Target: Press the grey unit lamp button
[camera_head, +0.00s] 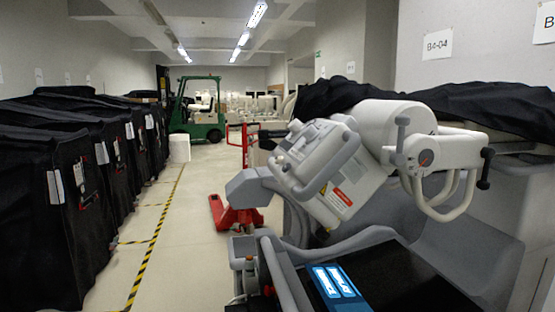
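A grey and white unit (395,120) with a tilted boxy head stands close on the right, in front of a cart or bench draped in black. The head has a grey frame handle and a light control panel (308,143) on its upper left face. Small knobs and marks show on the panel, but they are too small to tell which is the lamp button. Yellow and red warning labels (335,194) are on the head's lower side. A lit blue screen (334,283) is on the unit's body at the bottom. Neither of my grippers is in view.
Black covered carts (70,170) line the left side. A clear floor aisle with yellow-black tape (155,240) runs between. A red pallet jack (235,212) stands beyond the unit. A green forklift (195,115) and a white bin (179,148) are farther back.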

